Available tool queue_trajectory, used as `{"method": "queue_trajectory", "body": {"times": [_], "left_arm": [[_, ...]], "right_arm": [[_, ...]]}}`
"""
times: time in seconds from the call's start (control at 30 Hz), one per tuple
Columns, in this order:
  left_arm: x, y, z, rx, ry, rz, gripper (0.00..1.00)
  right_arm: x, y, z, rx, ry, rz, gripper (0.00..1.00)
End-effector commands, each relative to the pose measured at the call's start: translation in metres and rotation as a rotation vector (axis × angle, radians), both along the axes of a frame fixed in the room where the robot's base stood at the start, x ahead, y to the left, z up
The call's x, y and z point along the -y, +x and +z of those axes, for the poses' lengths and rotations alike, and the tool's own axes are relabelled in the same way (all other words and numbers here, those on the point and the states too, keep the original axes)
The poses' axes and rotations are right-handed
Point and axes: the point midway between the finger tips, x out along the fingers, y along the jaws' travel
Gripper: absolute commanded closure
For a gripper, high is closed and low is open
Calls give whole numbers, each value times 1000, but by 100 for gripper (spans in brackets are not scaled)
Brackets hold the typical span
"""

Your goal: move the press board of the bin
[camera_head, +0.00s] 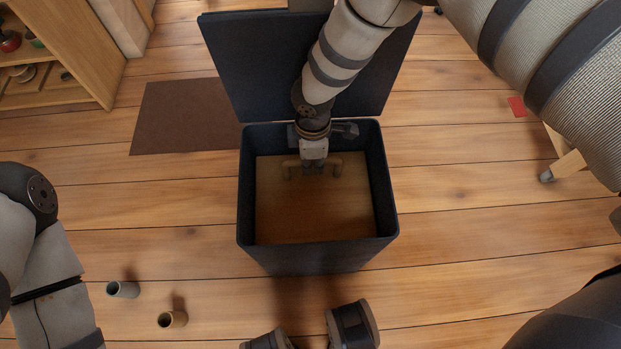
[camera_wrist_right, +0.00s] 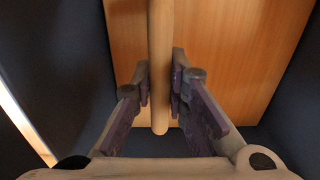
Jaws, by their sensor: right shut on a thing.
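The dark bin (camera_head: 318,262) stands on the floor in the head view with its lid (camera_head: 250,70) open at the back. The wooden press board (camera_head: 315,215) lies inside the bin, below the rim, and shows as an orange-brown panel in the right wrist view (camera_wrist_right: 235,60). A light wooden handle bar (camera_head: 335,163) sits on the board near its back edge. My right gripper (camera_head: 313,168) reaches down into the bin and is shut on the handle, which runs between its fingers in the right wrist view (camera_wrist_right: 160,70). My left gripper is not in view; only parts of my left arm show.
A brown mat (camera_head: 185,115) lies left of the bin. A wooden shelf (camera_head: 70,60) stands at the upper left. Two small cylinders, one grey (camera_head: 123,289) and one tan (camera_head: 173,319), lie on the floor at the front left. A red piece (camera_head: 517,106) lies at the right.

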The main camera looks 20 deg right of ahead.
Motion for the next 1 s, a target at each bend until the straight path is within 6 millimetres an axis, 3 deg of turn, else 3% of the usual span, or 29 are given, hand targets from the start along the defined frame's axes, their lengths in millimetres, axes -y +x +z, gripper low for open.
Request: {"method": "queue_trajectory", "body": {"times": [0.5, 0.53, 0.6, 1.0], "left_arm": [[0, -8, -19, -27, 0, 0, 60], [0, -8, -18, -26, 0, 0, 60], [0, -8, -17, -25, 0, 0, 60], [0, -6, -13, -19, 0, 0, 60]], "right_arm": [[0, -2, -33, -4, -1, 0, 100], [0, -2, -32, -3, -1, 0, 80], [0, -1, -30, -2, 0, 0, 64], [0, 0, -23, 1, 0, 0, 63]]}}
